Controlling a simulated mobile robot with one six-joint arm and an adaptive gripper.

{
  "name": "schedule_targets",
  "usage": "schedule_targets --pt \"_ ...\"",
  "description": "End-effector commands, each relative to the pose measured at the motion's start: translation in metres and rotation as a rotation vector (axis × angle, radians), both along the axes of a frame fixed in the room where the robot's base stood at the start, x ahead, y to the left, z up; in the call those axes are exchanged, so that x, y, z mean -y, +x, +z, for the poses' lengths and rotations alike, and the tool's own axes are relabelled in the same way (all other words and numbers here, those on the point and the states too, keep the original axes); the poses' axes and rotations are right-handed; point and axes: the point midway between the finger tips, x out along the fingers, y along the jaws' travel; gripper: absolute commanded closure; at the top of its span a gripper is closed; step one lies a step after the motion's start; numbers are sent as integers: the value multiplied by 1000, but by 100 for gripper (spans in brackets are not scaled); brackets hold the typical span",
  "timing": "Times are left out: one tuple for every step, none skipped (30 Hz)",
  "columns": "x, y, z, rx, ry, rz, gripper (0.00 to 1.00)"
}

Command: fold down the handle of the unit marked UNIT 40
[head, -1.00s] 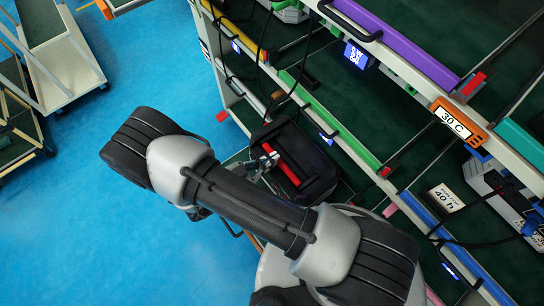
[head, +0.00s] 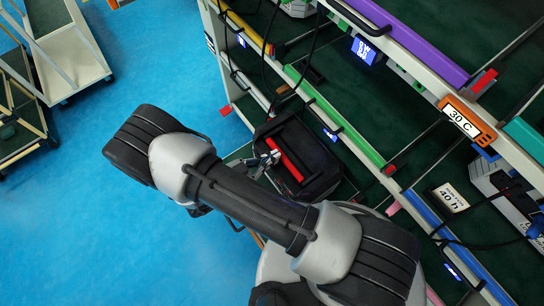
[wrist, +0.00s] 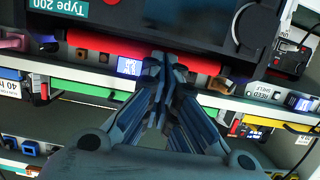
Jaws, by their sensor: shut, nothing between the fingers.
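A dark unit (head: 318,162) with a red handle bar (head: 290,160) sits at the left end of a lower rack shelf in the head view. In the wrist view the same unit (wrist: 215,22) fills the top, with a teal "Type 200" label, and its red handle (wrist: 98,43) runs across the picture. I cannot read a UNIT 40 mark. My gripper (head: 272,158) is at the handle in the head view. In the wrist view my gripper (wrist: 167,62) is shut, its fingertips overlapping the middle of the handle. I cannot tell whether they touch it. Nothing is between the fingers.
The rack has a purple rail (head: 410,45), a green rail (head: 340,125) and a blue rail (head: 435,215). An orange-framed "30 C" sign (head: 462,119) hangs on it. Cables hang in front of the shelves. Blue floor (head: 90,225) is open at left, with trolleys farther off.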

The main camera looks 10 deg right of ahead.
Motion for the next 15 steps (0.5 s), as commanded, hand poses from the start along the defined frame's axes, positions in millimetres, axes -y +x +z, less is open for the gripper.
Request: schedule_targets --pt "-6 -2 2 2 2 3 100" --pt "-10 -5 3 2 1 5 100" --pt "-16 -8 4 2 2 6 100" --pt "-21 -11 6 2 2 6 100" --pt "-27 -14 7 3 3 6 100" --pt "-35 -18 9 2 4 6 100" --pt "-40 -22 11 1 4 7 100" --pt "-46 -25 12 3 4 6 100" --pt "-54 -29 14 2 4 6 100" --pt "-59 -33 16 1 4 5 100" --pt "-64 -36 17 1 4 5 100" --pt "-70 -39 19 2 3 4 100" --pt "-74 -42 20 1 3 5 100" --pt "-78 -44 21 1 3 5 100" --pt "-83 -47 22 1 3 3 100"
